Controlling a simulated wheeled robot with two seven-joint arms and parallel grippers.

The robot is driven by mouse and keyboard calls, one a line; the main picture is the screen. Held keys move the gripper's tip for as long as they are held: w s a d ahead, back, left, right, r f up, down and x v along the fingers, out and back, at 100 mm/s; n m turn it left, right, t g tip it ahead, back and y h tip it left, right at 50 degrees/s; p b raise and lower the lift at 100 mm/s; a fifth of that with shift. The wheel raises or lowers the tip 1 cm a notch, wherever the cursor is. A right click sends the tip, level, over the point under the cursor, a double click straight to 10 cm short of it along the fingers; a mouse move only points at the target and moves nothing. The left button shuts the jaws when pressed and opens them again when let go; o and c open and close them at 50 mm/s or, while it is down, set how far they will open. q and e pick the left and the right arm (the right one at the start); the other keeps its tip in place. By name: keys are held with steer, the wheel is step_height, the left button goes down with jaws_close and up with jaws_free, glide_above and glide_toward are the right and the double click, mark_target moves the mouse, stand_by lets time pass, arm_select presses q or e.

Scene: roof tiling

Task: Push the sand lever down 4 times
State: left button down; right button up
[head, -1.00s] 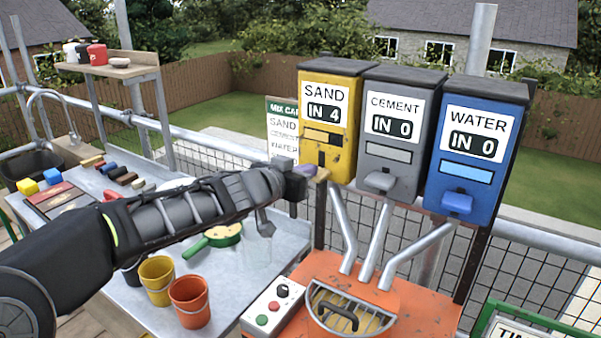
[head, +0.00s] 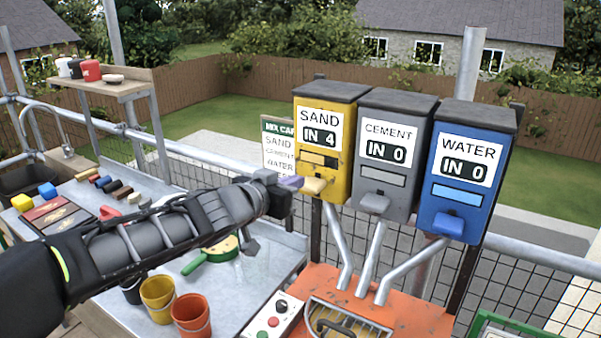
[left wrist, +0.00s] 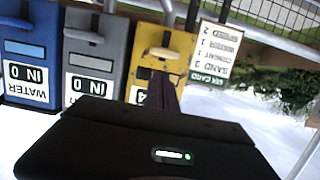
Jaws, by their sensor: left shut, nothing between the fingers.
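The yellow sand dispenser (head: 337,110) hangs at the left of three dispensers and its display reads IN 4. Its yellow sand lever (head: 317,186) sticks out at the bottom front; it also shows in the left wrist view (left wrist: 163,53). My left gripper (head: 292,183) is shut and empty, with its fingertips just left of the sand lever, close to it. I cannot tell whether they touch. In the left wrist view the gripper body hides part of the sand label. My right gripper is not in view.
The grey cement dispenser (head: 391,145) and blue water dispenser (head: 466,165) hang to the right, both reading IN 0. Metal chutes lead down to the orange mixer (head: 415,318). A mix card (head: 277,145) stands behind my gripper. Buckets (head: 190,315) and a control box (head: 272,322) are below.

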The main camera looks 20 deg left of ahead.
arm_select(q)
steer(key=p+v, duration=0.1)
steer(key=v, duration=0.3)
steer(key=shift+s, duration=0.25)
steer(key=shift+a, duration=0.1)
stand_by(0.4)
